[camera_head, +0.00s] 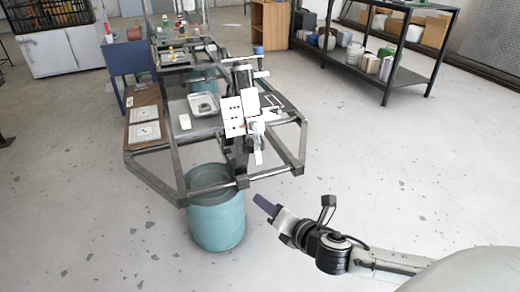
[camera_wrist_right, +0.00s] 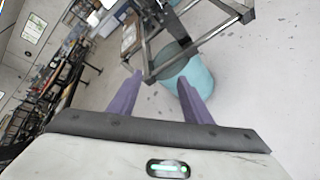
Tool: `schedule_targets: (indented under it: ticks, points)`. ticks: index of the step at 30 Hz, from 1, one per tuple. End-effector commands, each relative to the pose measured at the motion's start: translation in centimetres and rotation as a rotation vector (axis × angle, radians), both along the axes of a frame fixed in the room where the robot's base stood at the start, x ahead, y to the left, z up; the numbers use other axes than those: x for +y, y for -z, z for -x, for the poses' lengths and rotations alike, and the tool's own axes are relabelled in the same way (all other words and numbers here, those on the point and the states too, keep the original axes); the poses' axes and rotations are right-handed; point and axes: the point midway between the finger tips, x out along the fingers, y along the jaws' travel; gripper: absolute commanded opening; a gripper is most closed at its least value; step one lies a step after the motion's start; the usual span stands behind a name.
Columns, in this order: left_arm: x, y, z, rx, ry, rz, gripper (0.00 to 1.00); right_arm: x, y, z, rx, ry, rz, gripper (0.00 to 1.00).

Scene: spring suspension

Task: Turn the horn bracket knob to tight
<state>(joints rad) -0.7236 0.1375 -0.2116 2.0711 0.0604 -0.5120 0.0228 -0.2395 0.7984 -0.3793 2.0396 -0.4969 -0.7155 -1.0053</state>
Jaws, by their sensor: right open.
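A fixture with white panels (camera_head: 233,115) and dark metal parts stands at the front of the frame-like workbench (camera_head: 215,188) in the head view. A small pale rounded part (camera_head: 257,128) shows on its right side. I cannot make out for certain which part is the horn bracket knob, nor how it is turned. My right gripper (camera_head: 265,205) is below and to the right of the fixture, apart from it, in front of the bench. In the right wrist view its two purple fingers (camera_wrist_right: 160,77) are spread with nothing between them. My left gripper is not in view.
A teal barrel (camera_head: 216,225) stands under the bench's front corner, left of my right gripper; it also shows in the wrist view (camera_wrist_right: 193,75). A grey tray (camera_head: 203,104) lies on the bench. A dark shelf (camera_head: 400,45) stands at the back right. The floor between is clear.

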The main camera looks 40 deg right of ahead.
Motion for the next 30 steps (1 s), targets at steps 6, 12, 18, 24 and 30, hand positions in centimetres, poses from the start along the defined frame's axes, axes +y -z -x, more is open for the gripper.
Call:
schedule_targets:
  ticks: [6, 12, 18, 24, 30]
  points:
    - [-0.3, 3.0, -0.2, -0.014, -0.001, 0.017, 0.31, -5.3, -8.2, -4.9, -0.192, -0.139, 0.813, 0.45]
    - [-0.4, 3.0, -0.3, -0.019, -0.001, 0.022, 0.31, -6.5, -11.6, -6.0, -0.234, -0.145, 1.060, 0.45]
    - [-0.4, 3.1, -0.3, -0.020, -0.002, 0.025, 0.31, -6.9, -11.8, -8.4, -0.236, -0.142, 1.064, 0.45]
    - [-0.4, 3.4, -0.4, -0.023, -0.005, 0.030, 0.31, -7.5, -11.7, -11.9, -0.235, -0.142, 1.060, 0.45]
    - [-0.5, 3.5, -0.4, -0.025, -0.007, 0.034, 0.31, -7.9, -11.7, -14.6, -0.233, -0.144, 1.061, 0.45]
